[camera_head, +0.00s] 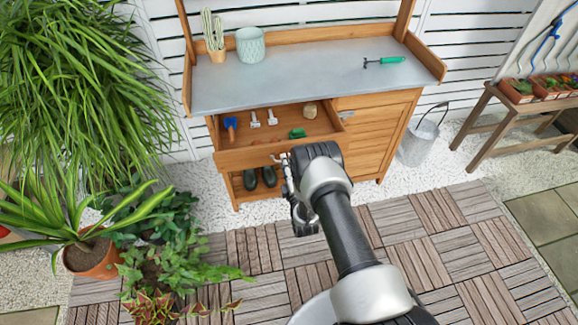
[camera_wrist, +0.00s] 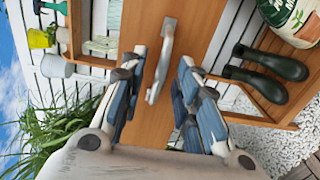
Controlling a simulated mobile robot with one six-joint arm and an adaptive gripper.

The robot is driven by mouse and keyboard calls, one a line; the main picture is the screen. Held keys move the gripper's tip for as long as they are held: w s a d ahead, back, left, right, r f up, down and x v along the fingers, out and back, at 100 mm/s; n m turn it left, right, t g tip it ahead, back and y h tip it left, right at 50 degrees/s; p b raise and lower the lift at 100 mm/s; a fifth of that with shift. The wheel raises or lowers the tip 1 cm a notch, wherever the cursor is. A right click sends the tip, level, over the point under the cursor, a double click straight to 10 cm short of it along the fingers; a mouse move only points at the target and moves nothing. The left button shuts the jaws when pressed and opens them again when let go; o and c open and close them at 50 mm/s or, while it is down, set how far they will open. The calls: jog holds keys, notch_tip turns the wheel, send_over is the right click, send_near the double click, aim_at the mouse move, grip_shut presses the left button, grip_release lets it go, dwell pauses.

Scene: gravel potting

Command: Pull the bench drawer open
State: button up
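The wooden bench drawer (camera_head: 243,156) stands partly out from under the bench top in the head view, so its inside shows. My gripper (camera_head: 283,162) is at the front of the drawer, right of its middle. In the wrist view the drawer front (camera_wrist: 200,22) fills the middle, with a grey metal bar handle (camera_wrist: 161,60) on it. My gripper (camera_wrist: 160,68) is open, with one finger on each side of the handle. A gap shows between the handle and each finger. The handle is hidden in the head view.
The drawer holds a blue item (camera_head: 231,123), white labels, twine (camera_head: 310,110) and a green item (camera_head: 297,133). The bench top (camera_head: 300,75) bears a cactus, a pot and a green-handled tool. Dark boots (camera_head: 269,176) stand below. Potted plants (camera_head: 95,255) crowd the left; decking (camera_head: 440,230) is clear at right.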

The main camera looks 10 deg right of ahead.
jog(key=s, duration=1.2)
jog(key=shift+r, duration=0.2)
jog(key=w+r+m+g, duration=0.2)
jog(key=w+r+m, duration=0.2)
jog(key=w+r, duration=0.65)
jog(key=s+r+m+g, duration=0.3)
jog(key=s+r, duration=0.1)
jog(key=r, duration=0.7)
jog(key=s+r+m+g, duration=0.2)
jog(key=s+r+m, duration=0.1)
jog(key=r, duration=0.7)
jog(key=s+r+m+g, duration=0.2)
jog(key=s, duration=0.9)
jog(key=s+r+m+g, duration=0.2)
jog(key=s+r+m, duration=0.1)
jog(key=s, duration=0.8)
jog(key=s+r+m+g, duration=0.2)
jog(key=s+r+m, duration=0.1)
jog(key=s, duration=0.8)
jog(key=shift+s+r, duration=0.2)
jog(key=shift+r, duration=0.05)
